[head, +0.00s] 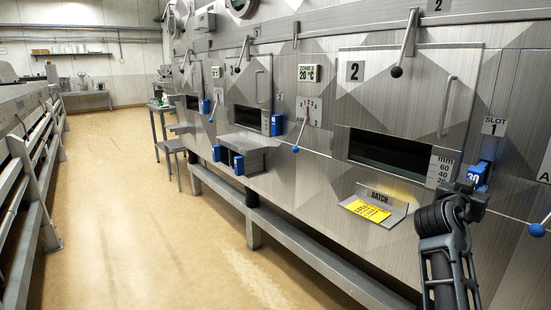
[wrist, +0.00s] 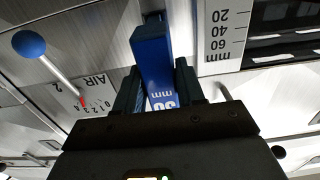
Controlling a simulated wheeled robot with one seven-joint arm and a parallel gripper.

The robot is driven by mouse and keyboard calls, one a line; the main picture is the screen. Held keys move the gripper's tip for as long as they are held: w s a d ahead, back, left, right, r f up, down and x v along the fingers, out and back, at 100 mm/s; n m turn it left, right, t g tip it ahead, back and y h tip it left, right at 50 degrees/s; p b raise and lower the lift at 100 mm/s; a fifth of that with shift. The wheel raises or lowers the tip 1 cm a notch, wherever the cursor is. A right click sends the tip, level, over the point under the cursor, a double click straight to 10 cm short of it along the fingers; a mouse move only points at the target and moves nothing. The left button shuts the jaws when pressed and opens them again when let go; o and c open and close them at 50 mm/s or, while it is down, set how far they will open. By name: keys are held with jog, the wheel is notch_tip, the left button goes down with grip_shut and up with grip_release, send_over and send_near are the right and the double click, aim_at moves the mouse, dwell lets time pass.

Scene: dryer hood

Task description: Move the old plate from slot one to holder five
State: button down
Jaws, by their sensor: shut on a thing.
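The old plate (head: 479,170) is a blue piece with a white "30" label, at slot one below the "SLOT 1" sign (head: 494,126) on the right of the head view. My gripper (head: 467,188) is right at it. In the wrist view the blue plate (wrist: 152,52) stands between the two dark fingers of my gripper (wrist: 158,92), which are shut on its labelled end. Its far end meets the metal wall near a dark opening; how deep it sits is hidden. I cannot tell which place is holder five.
A grey ledge with a yellow "BATCH" card (head: 367,211) juts out left of my arm. A scale in mm (head: 440,170) stands beside the dark window. A blue-knobbed lever (head: 537,229) is to the right. Farther left is a small shelf (head: 249,141) with blue pieces. The aisle floor is clear.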

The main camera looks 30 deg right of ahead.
jog(key=shift+s+a+b, duration=0.15)
jog(key=shift+a+b, duration=0.4)
jog(key=shift+a, duration=2.05)
jog(key=shift+s+a+b, duration=0.1)
jog(key=shift+a+b, duration=0.5)
jog(key=shift+s+a+b, duration=0.15)
jog(key=shift+a+b, duration=0.45)
jog(key=shift+a, duration=1.15)
jog(key=a+b, duration=0.3)
jog(key=a, duration=0.6)
jog(key=shift+s+a, duration=0.4)
jog(key=shift+w, duration=0.1)
